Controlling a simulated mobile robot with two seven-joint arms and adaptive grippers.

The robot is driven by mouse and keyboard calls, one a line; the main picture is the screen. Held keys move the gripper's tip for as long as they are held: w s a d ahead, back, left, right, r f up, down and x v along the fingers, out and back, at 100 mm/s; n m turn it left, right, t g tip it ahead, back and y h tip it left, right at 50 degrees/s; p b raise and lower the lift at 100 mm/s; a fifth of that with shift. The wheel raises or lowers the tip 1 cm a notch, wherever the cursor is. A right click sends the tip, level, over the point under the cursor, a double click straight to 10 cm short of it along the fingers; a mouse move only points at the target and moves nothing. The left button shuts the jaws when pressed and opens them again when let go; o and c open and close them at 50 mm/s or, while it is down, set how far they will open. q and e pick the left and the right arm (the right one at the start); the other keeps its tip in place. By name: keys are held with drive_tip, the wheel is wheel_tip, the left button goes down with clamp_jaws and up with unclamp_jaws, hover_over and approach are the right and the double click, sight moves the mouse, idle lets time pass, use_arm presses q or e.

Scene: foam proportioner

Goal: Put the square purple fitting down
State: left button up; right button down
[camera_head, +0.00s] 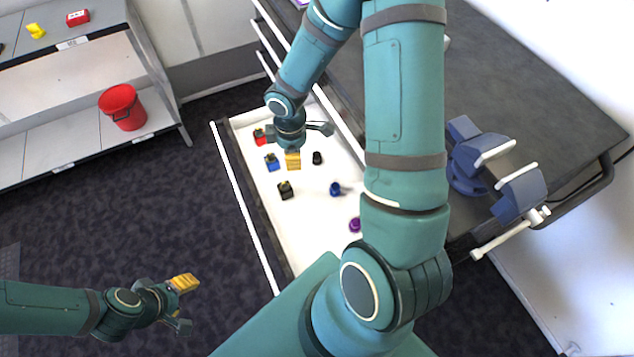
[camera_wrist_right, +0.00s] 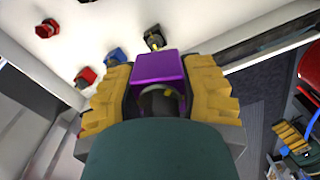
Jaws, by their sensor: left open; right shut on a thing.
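The square purple fitting (camera_wrist_right: 158,66) is in the right wrist view, between the two yellow finger pads of my right gripper (camera_wrist_right: 162,95). The gripper is shut on it, and a dark round part shows at its near end. In the head view my right gripper (camera_head: 297,150) is over the open white drawer (camera_head: 318,240). The held fitting cannot be made out there, and I cannot tell its height above the drawer floor. My left gripper (camera_head: 184,304) is open and empty over the dark carpet at lower left.
The drawer holds a red fitting (camera_head: 260,137), a blue one (camera_head: 272,162), black ones (camera_head: 285,190) (camera_head: 317,158), a round blue one (camera_head: 336,189) and a round purple one (camera_head: 355,225). A blue vise (camera_head: 497,165) is on the bench. A red bucket (camera_head: 122,107) stands on the shelf.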

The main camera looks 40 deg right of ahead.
drive_tip(key=s+d+f+n, duration=0.2)
drive_tip(key=d+n, duration=0.1)
drive_tip(key=d, duration=0.1)
drive_tip(key=n+b, duration=0.1)
drive_tip(key=b, duration=0.5)
hover_over(312, 192)
wheel_tip(312, 192, down, 13)
drive_tip(key=shift+a+r, duration=0.1)
drive_tip(key=shift+f+b, duration=0.7)
drive_tip(key=shift+f, duration=1.75)
drive_tip(key=shift+f, duration=0.1)
drive_tip(key=c, duration=0.6)
unclamp_jaws()
